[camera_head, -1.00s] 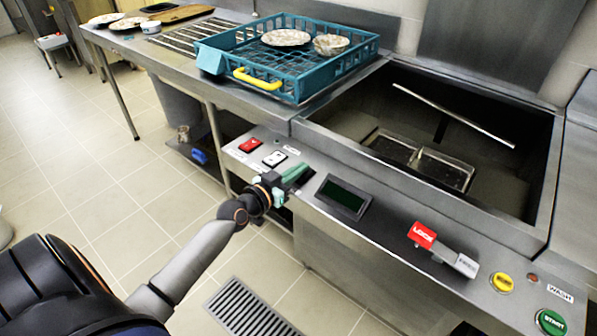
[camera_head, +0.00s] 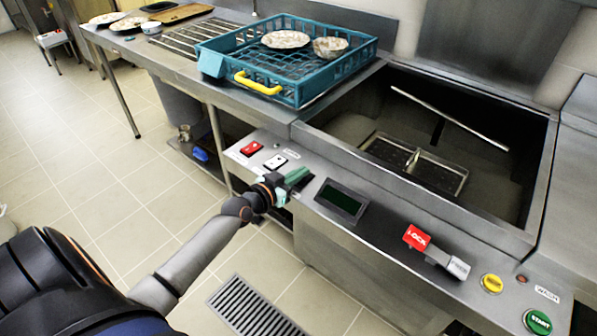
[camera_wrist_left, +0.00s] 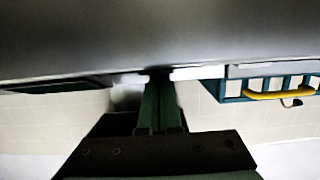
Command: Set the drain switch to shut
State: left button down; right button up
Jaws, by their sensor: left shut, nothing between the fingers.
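The sink unit's front panel has a red rocker switch (camera_head: 251,148) and a white rocker switch (camera_head: 275,162). Their small labels are too blurred to read, so I cannot tell for sure which is the drain switch or how it is set. My left gripper (camera_head: 298,177) is shut and empty, at the panel just right of the white switch and left of the dark display. I cannot tell whether it touches the panel. In the left wrist view its closed fingers (camera_wrist_left: 160,88) point at a blurred grey metal surface. My right gripper is not in view.
A teal crate (camera_head: 290,90) with dishes stands behind, beside the open basin (camera_head: 345,130).

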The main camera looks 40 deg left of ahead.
pick_arm(q)
jog(key=r+p, duration=0.2)
jog(key=r, duration=0.1)
jog(key=r+p, duration=0.1)
jog(key=shift+w+r+p, duration=0.25)
jog(key=shift+r+p, duration=0.05)
jog(key=shift+r, duration=0.05)
jog(key=shift+s+f, duration=0.25)
jog(key=shift+s, duration=0.75)
jog(key=r+v, duration=0.1)
jog(key=v, duration=0.7)
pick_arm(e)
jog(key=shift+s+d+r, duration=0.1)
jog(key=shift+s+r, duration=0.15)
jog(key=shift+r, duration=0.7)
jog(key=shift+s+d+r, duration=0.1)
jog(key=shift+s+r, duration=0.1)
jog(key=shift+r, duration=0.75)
pick_arm(q)
jog(key=shift+w, duration=0.15)
jog(key=s+d+f+m+g+h+p, duration=0.1)
jog(key=s+d+f+g, duration=0.5)
jog(key=s+d+f, duration=1)
jog(key=shift+s+d+f+p, duration=0.25)
jog(key=shift+s+d+p, duration=0.4)
jog(key=shift+d, duration=0.55)
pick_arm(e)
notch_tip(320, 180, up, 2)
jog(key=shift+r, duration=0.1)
